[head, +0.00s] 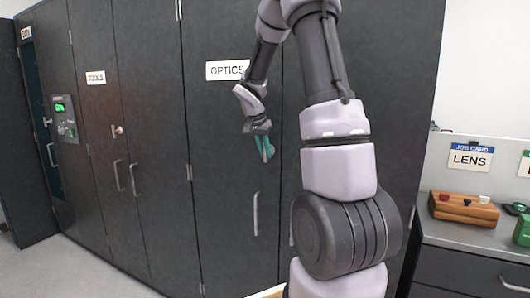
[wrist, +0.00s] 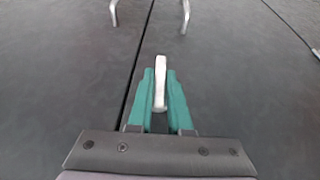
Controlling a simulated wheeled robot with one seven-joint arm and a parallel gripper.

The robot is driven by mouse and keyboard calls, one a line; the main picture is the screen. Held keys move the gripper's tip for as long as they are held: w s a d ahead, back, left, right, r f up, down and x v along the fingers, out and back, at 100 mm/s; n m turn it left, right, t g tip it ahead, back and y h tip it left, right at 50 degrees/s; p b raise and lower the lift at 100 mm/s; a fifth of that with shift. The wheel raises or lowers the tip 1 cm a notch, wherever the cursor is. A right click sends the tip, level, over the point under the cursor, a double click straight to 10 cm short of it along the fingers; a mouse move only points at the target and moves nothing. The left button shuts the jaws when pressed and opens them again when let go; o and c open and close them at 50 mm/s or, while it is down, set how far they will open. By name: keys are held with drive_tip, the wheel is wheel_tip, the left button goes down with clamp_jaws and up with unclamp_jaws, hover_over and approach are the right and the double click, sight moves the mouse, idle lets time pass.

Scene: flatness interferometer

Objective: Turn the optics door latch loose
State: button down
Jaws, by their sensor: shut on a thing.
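My gripper (head: 264,148) is at the dark cabinet below the OPTICS sign (head: 227,70). In the wrist view its two green fingers (wrist: 160,103) are shut on a pale, slim latch handle (wrist: 160,75). The latch handle stands almost straight up and down in that view, just right of the seam between the two doors. The left optics door (head: 222,150) looks flush with the cabinet front.
Below the gripper is an optics door handle (head: 255,214). To the left are the TOOLS doors (head: 112,140) and a panel with a green display (head: 64,118). At the right a counter (head: 460,228) carries a wooden block (head: 464,208). Open floor (head: 60,270) lies at lower left.

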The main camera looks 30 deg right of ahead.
drive_tip(key=g+h, duration=0.2)
drive_tip(key=shift+w+a+n+g, duration=0.2)
drive_tip(key=shift+n+g, duration=0.1)
drive_tip(key=shift+n, duration=0.1)
drive_tip(key=shift+w+f+n+g+h, duration=0.1)
drive_tip(key=shift+n+g+h, duration=0.45)
drive_tip(key=shift+g+h, duration=0.9)
drive_tip(key=shift+s+f+n+g+h, duration=0.15)
drive_tip(key=shift+n+g+h, duration=0.45)
drive_tip(key=shift+g+h, duration=0.85)
drive_tip(key=shift+w+f+n+g+h, duration=0.15)
drive_tip(key=shift+n+g+h, duration=0.4)
drive_tip(key=shift+g+h, duration=0.9)
drive_tip(key=shift+h, duration=0.35)
drive_tip(key=c, duration=0.9)
unclamp_jaws()
drive_tip(key=shift+o, duration=0.2)
drive_tip(key=v, duration=1)
drive_tip(key=shift+a, duration=0.35)
drive_tip(key=shift+w+r, duration=0.1)
drive_tip(key=shift+w, duration=0.05)
